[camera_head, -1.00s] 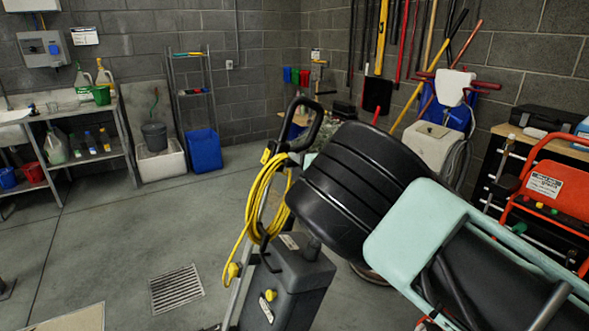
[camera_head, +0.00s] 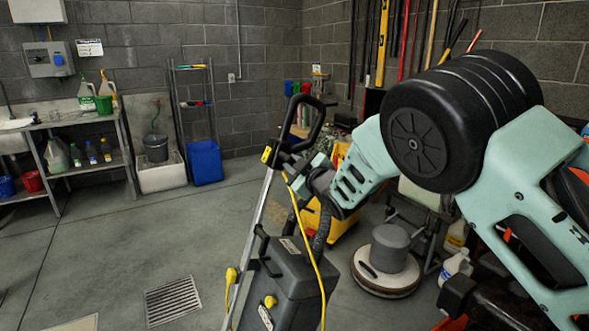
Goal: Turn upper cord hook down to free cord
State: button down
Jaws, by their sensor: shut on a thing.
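The floor machine (camera_head: 290,285) stands upright with a black loop handle (camera_head: 312,118) and a grey tank. My gripper (camera_head: 290,166) is at the top of its pole, just below the handle, shut on the upper cord hook, which it mostly hides. A yellow part (camera_head: 266,154) shows on the pole beside the fingertips. The yellow cord (camera_head: 312,255) shows as one long strand hanging from under my gripper down the tank's right side. No coil shows on the pole. The yellow lower hook (camera_head: 232,275) is low on the pole.
A round floor polisher (camera_head: 386,262) and a yellow cart (camera_head: 345,215) stand behind, to the right. A floor grate (camera_head: 173,301) lies at the left. A blue bin (camera_head: 205,162) stands by the back wall.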

jog(key=shift+f, duration=0.15)
dwell(0.3)
jog(key=c, duration=1.3)
grip_release()
jog(key=shift+d, duration=0.1)
jog(key=b+v, duration=0.3)
jog(key=v, duration=1.4)
jog(key=shift+s+d, duration=0.1)
jog(key=shift+s, duration=0.05)
